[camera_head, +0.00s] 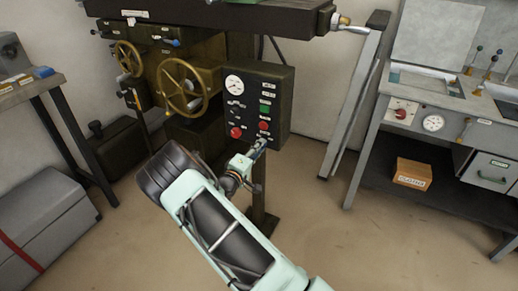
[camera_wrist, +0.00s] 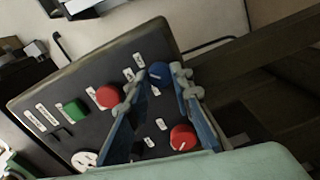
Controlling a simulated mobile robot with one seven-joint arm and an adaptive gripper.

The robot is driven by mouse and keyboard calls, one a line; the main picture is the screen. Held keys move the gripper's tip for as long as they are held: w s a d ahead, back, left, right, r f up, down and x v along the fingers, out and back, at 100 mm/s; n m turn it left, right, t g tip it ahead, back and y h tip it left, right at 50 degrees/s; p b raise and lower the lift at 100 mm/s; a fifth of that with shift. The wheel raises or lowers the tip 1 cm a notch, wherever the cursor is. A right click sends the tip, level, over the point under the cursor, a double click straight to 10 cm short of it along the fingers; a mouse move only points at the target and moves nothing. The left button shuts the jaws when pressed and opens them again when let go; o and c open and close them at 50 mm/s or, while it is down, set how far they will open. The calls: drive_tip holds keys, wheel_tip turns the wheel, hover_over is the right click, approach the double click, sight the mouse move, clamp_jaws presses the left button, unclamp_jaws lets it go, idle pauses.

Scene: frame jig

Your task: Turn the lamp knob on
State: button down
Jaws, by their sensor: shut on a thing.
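A dark control panel (camera_head: 284,104) stands on a post in the middle of the head view and fills much of the wrist view (camera_wrist: 150,40). A blue knob (camera_wrist: 158,70) sits near the panel's edge, with a small label beside it that I cannot read. My gripper (camera_wrist: 159,88) is shut on this blue knob, one fingertip on each side. In the head view my gripper (camera_head: 258,146) is at the panel's lower right and hides the knob. I cannot read whether it is the lamp knob or how it is turned.
A red button (camera_wrist: 108,96) is close beside one finger, with a green button (camera_wrist: 76,110) beyond. A red knob (camera_wrist: 183,138) lies near the other finger. Brass handwheels (camera_head: 184,88) are left of the panel.

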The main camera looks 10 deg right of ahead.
drive_tip(key=c, duration=1.7)
unclamp_jaws()
drive_tip(key=v, duration=1.2)
drive_tip(key=shift+r, duration=0.1)
